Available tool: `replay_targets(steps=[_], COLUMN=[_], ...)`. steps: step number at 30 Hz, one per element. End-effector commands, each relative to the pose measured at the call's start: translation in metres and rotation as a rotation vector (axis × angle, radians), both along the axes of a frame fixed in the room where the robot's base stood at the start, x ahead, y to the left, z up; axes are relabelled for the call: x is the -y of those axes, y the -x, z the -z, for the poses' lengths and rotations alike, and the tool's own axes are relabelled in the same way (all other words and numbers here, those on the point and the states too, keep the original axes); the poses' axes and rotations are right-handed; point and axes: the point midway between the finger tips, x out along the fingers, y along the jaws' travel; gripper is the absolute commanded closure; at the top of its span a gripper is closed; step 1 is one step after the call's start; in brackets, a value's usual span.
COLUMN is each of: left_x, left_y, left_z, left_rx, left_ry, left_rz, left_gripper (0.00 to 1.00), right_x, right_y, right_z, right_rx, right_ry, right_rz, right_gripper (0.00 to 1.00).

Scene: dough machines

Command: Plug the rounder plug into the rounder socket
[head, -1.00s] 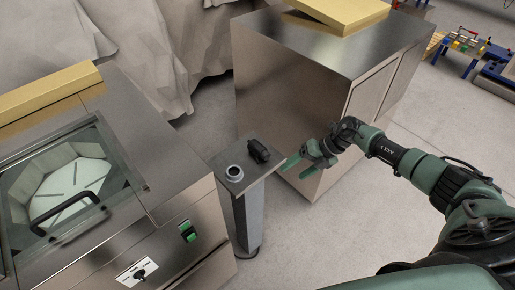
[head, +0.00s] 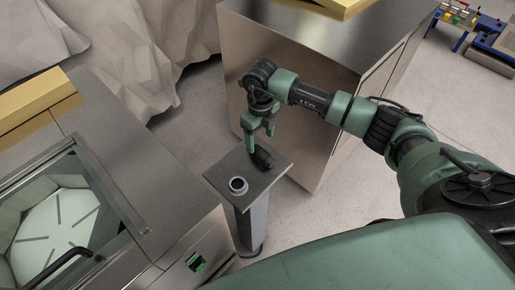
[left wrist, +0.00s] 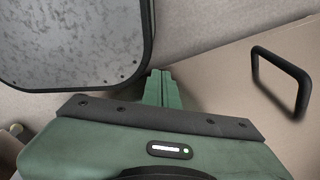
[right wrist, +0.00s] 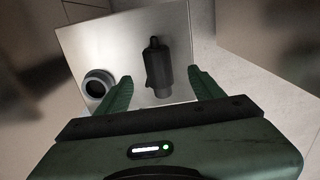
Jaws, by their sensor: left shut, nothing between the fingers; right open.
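The black rounder plug (head: 263,159) lies on the small metal top of a post (head: 222,178). The round rounder socket (head: 238,185), with a pale rim and dark opening, stands beside it on the same top. My right gripper (head: 259,143) is open just above the plug. In the right wrist view the plug (right wrist: 157,68) sits between and beyond the open fingers (right wrist: 160,88), not clasped, and the socket (right wrist: 97,84) is left of it. My left gripper (left wrist: 160,82) is shut and empty; it shows only in the left wrist view.
A steel machine with a glass lid (head: 62,215) stands at the left. A steel cabinet (head: 300,120) stands close behind the post, beside my right arm. Draped cloth (head: 110,50) hangs at the back left. A dark handle (left wrist: 282,80) shows in the left wrist view.

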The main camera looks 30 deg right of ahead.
Motion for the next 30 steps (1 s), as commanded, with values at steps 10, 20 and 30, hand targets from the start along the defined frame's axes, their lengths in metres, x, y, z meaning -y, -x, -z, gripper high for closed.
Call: replay_targets(steps=[10,20,30], left_x=[-0.002,0.0,0.0], left_y=[0.049,0.017,0.025], left_z=[-0.018,-0.02,-0.019], left_rx=[-0.068,-0.022,-0.033], left_ry=[-0.005,0.0,-0.001], left_rz=[0.001,0.002,0.002], left_gripper=[1.0,1.0,1.0], right_x=[0.001,0.001,0.001], right_y=[0.008,0.006,0.006], right_z=[0.044,0.067,0.067], right_rx=[-0.006,-0.001,-0.001], right_ry=[-0.001,-0.002,-0.002], right_rz=[0.002,0.001,0.001], right_gripper=[0.33,0.33,0.99])
